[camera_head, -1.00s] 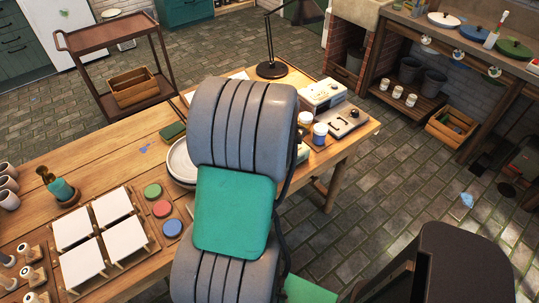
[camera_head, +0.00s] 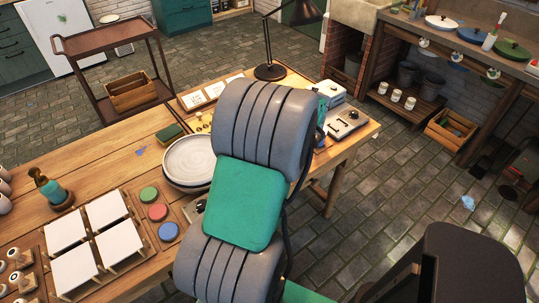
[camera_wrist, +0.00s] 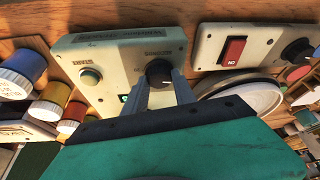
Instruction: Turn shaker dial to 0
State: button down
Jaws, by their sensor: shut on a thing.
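In the wrist view a cream control box (camera_wrist: 108,64) carries a round green button marked START and a black dial (camera_wrist: 158,70) with a pale pointer line. The lettering above is too small to read surely, and I cannot read the dial's numbers. My gripper (camera_wrist: 160,86) is at the dial, its two grey fingers closed on either side of it. In the head view my arm hides the gripper and the dial.
A second cream box (camera_wrist: 261,42) with a red switch and black dial stands to the right. White plates (camera_wrist: 262,104) lie near it. Several paint jars (camera_wrist: 48,104) stand at left. In the head view, stacked plates (camera_head: 186,160) sit beside my arm on the wooden table (camera_head: 112,147).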

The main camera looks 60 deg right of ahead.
dwell(0.4)
jog(key=c, duration=1)
grip_release()
jog(key=v, duration=0.8)
jog(key=shift+f, duration=0.1)
